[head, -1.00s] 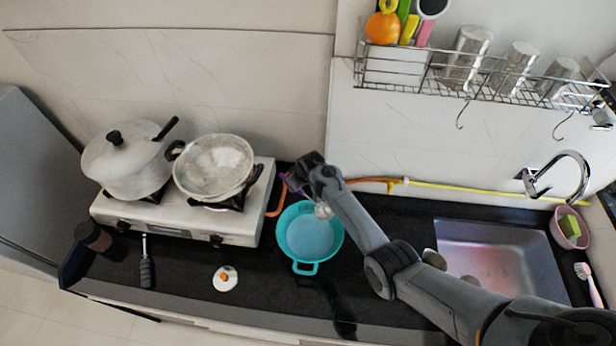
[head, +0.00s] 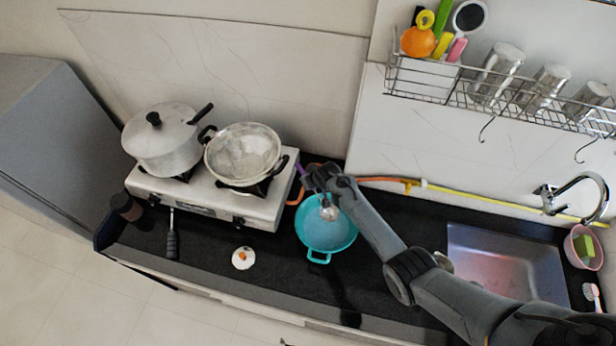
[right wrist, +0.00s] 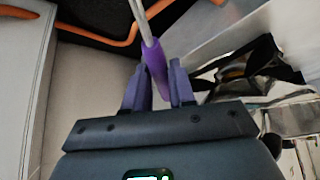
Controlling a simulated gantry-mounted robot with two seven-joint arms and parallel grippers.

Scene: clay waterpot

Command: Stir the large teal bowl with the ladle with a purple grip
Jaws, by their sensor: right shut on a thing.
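The large teal bowl (head: 322,238) stands on the black counter, right of the stove, with its handle toward the front edge. My right gripper (head: 312,179) is at the bowl's back left side, shut on the purple grip of the ladle. The metal head of the ladle (head: 329,212) shows inside the back part of the bowl. In the right wrist view the purple grip (right wrist: 155,63) runs between the two fingers of the gripper (right wrist: 158,88), and its metal shaft leads up out of the picture. My left gripper is not in view.
A gas stove (head: 258,210) carries a lidded pot (head: 160,145) and a wok-like pan (head: 243,155). The sink (head: 505,265) is at right. A wire rack (head: 425,82) hangs above.

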